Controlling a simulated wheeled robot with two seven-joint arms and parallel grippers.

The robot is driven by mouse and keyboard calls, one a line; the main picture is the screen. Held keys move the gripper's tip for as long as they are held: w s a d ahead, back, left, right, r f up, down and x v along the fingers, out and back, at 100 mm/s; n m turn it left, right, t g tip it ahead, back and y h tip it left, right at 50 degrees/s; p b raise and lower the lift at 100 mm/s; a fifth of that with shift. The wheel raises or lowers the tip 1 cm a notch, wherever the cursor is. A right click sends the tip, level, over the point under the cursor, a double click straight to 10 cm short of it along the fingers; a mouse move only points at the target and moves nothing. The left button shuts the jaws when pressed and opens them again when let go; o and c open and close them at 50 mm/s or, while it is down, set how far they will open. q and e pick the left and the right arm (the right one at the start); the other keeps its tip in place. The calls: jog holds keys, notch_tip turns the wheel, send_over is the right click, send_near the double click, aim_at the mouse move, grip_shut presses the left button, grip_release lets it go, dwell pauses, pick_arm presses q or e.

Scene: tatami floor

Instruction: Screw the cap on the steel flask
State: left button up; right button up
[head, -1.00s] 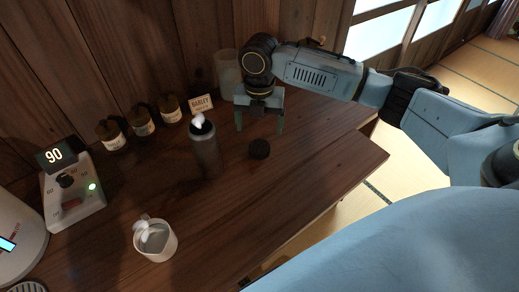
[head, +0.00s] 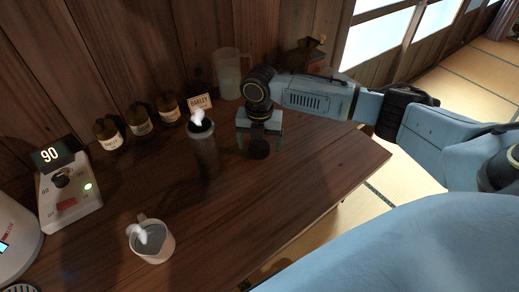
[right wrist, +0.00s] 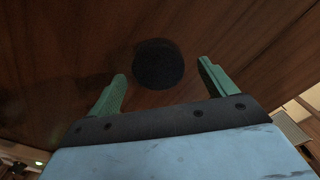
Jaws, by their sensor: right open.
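The steel flask (head: 205,152) stands upright and uncapped on the wooden counter, with white steam at its dark mouth. The dark round cap (head: 259,149) lies on the counter to the right of the flask. My right gripper (head: 258,147) is open and empty, low over the cap with its fingers pointing down. In the right wrist view the cap (right wrist: 158,64) lies just beyond and between the two green fingertips (right wrist: 162,70), with a gap on each side. My left gripper is not in view.
A steaming white mug (head: 152,243) stands at the front. A control box showing 90 (head: 68,190) is at the left. The counter's right part is clear.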

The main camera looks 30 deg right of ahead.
aim_at(259, 147)
jog(key=shift+f, duration=0.55)
jog(key=c, duration=1.1)
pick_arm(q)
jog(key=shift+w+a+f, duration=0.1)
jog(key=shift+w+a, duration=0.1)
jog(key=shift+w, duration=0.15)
pick_arm(e)
jog(key=shift+o, duration=0.2)
jog(key=shift+r, duration=0.1)
